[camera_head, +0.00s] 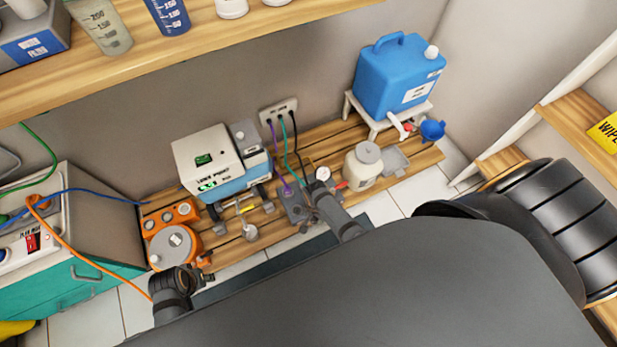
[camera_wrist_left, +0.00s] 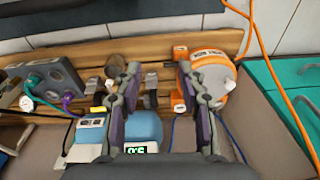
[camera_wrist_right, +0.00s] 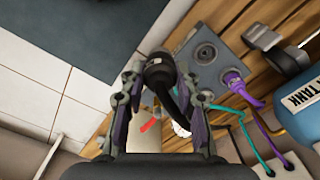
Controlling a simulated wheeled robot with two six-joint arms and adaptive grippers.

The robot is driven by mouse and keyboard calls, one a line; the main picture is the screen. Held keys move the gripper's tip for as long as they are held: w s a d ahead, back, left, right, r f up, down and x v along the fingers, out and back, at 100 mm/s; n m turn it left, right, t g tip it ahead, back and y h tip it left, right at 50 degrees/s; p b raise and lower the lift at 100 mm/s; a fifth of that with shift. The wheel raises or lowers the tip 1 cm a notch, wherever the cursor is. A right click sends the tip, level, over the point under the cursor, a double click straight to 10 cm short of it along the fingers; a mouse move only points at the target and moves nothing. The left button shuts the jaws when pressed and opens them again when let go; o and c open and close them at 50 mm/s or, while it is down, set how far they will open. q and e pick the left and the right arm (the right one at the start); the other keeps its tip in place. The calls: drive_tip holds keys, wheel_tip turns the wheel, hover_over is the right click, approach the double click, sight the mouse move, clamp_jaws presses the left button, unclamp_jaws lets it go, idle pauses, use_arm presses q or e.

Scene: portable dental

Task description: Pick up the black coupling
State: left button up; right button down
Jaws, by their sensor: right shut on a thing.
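The black coupling (camera_wrist_right: 158,68) sits between the fingertips of my right gripper (camera_wrist_right: 159,80) in the right wrist view, with a short black hose curving from it. My right gripper is shut on it, beside the grey socket block (camera_wrist_right: 208,57). In the head view, my right gripper (camera_head: 318,192) hides most of the coupling, next to the same block (camera_head: 291,204). My left gripper (camera_wrist_left: 160,82) is open, its fingers apart with nothing held between them. In the head view, my left wrist is at the lower left and its fingers are hard to make out.
Orange equipment (camera_head: 172,245) and a white-and-blue unit (camera_head: 215,160) stand left on the wooden slats. A pale jar (camera_head: 362,168) and a blue tank (camera_head: 398,80) on a stand are right. Purple, green and black cables run to a wall outlet (camera_head: 280,113). A shelf (camera_head: 200,40) crosses above.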

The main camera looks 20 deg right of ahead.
use_arm(q)
drive_tip(key=s+a+f+p, duration=0.2)
drive_tip(key=s+f, duration=0.2)
drive_tip(key=f, duration=0.5)
drive_tip(key=shift+a+f+y+p, duration=0.15)
drive_tip(key=shift+a+y+p, duration=0.15)
drive_tip(key=shift+a+p, duration=0.05)
use_arm(e)
drive_tip(key=shift+s+d+r, duration=0.15)
drive_tip(key=shift+s+r, duration=0.05)
drive_tip(key=shift+s, duration=0.35)
drive_tip(key=shift+s+d+r, duration=0.2)
drive_tip(key=shift+s+r, duration=0.05)
drive_tip(key=shift+s, duration=0.25)
drive_tip(key=shift+s+d+r, duration=0.15)
drive_tip(key=shift+s+r, duration=0.05)
drive_tip(key=shift+s, duration=0.35)
